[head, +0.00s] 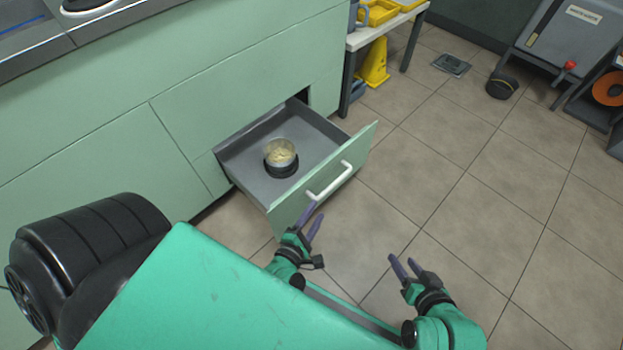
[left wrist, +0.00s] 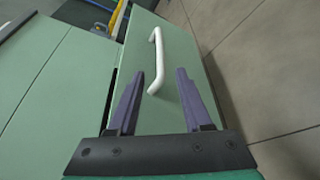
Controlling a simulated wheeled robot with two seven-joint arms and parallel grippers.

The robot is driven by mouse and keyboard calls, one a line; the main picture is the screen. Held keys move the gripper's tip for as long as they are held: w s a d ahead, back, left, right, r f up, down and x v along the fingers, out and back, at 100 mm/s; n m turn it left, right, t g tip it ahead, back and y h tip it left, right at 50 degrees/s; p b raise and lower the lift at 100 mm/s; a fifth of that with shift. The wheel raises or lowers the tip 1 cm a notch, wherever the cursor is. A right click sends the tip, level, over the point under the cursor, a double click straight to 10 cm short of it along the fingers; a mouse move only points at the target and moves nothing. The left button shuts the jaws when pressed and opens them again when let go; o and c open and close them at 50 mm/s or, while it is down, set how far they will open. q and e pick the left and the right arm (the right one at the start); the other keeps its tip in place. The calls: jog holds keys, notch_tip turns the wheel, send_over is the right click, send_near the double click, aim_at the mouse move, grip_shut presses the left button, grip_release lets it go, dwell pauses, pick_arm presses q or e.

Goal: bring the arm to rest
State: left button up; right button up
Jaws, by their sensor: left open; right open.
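My left gripper (head: 311,222) is open and empty, just in front of the pulled-out drawer (head: 232,160). Its fingers point toward the white drawer handle (head: 329,181). In the left wrist view the handle (left wrist: 157,60) shows beyond and between the two open fingers (left wrist: 158,92), and the fingers do not close on it. My right gripper (head: 402,266) is open and empty above the tiled floor, to the right of the left one. A small round container (head: 281,153) with pale contents stands on a dark round base inside the drawer.
The green cabinet (head: 80,120) runs along the left and back. A side table (head: 385,32) with yellow trays stands behind the drawer, with a yellow floor sign (head: 374,65) beneath. A grey machine (head: 570,35) stands at the back right.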

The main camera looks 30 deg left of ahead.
pick_arm(q)
jog(key=shift+v, duration=1)
pick_arm(e)
jog(key=shift+d+r+g, duration=0.15)
jog(key=shift+d+g, duration=0.15)
jog(key=shift+d, duration=0.1)
